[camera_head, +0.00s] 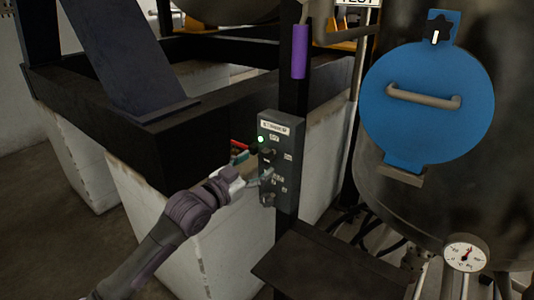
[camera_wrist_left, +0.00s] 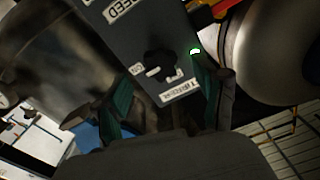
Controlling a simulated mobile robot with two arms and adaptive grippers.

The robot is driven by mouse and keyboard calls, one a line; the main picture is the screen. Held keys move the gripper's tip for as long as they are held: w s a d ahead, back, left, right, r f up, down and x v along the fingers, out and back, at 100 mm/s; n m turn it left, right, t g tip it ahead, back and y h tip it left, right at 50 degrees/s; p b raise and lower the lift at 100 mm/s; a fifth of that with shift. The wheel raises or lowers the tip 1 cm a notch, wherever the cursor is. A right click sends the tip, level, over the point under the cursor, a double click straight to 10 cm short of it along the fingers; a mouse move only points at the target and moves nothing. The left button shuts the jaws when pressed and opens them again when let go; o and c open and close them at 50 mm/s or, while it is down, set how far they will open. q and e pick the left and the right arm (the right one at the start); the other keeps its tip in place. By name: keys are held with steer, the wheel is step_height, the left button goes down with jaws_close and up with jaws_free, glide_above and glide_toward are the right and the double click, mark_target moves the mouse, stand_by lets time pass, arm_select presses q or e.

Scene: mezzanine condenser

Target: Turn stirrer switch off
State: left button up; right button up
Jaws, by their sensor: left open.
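The grey stirrer control box (camera_head: 287,135) is fixed to a dark post and has a label at its top. A small green lamp (camera_head: 261,139) glows on its face, and also shows in the left wrist view (camera_wrist_left: 195,52). In the left wrist view, the black stirrer switch knob (camera_wrist_left: 160,65) has a white mark and sits beside a white label. My left gripper (camera_head: 252,168) is open at the box face. In the left wrist view, its green-padded fingers (camera_wrist_left: 162,100) are spread to either side of the knob; I cannot tell whether they touch the box.
A black steel frame (camera_head: 190,140) on white blocks (camera_head: 150,215) stands left of the box. A dark vessel with a blue round hatch (camera_head: 428,130) and a dial gauge (camera_head: 465,253) is at the right. A dark flat plate (camera_head: 315,265) lies below the box.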

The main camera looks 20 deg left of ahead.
mark_target(264, 159)
arm_select(q)
steer(key=x, duration=0.4)
steer(key=shift+w+d+p, duration=0.1)
steer(key=shift+w+p, duration=0.2)
steer(key=shift+p, duration=0.05)
steer(key=shift+w+d, duration=0.1)
steer(key=shift+w, duration=0.1)
arm_select(e)
steer(key=shift+a+r, duration=0.25)
steer(key=shift+r, duration=0.3)
steer(key=shift+a, duration=0.1)
arm_select(q)
steer(key=shift+c, duration=1)
steer(key=c, duration=0.9)
steer(key=shift+c, duration=0.2)
